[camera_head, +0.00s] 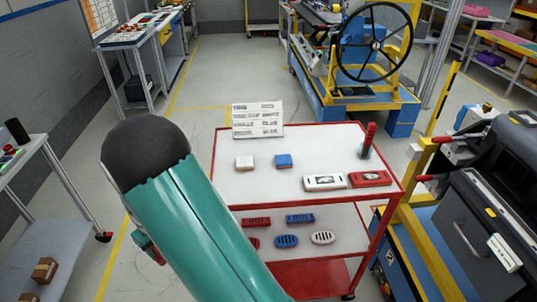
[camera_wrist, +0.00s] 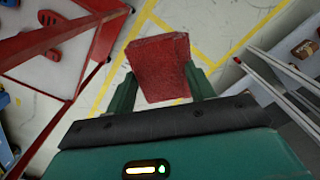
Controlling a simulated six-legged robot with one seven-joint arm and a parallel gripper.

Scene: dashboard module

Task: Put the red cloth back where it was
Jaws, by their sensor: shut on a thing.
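The red cloth (camera_wrist: 160,68) is a folded, rough-textured block in the wrist view. My gripper (camera_wrist: 161,88) is shut on it, with one green finger on each side. The cloth is in the air, with floor behind it. In the head view my teal arm hides most of the gripper; a small red bit (camera_head: 158,257) shows at the arm's left edge.
The cart top also bears a sign (camera_head: 258,120), a white device (camera_head: 324,182), a red device (camera_head: 370,179) and a red-topped upright item (camera_head: 367,140). Several red, blue and white items lie on the lower shelf (camera_head: 340,220). A side table (camera_head: 25,150) stands left; yellow-and-blue equipment (camera_head: 430,240) stands right.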

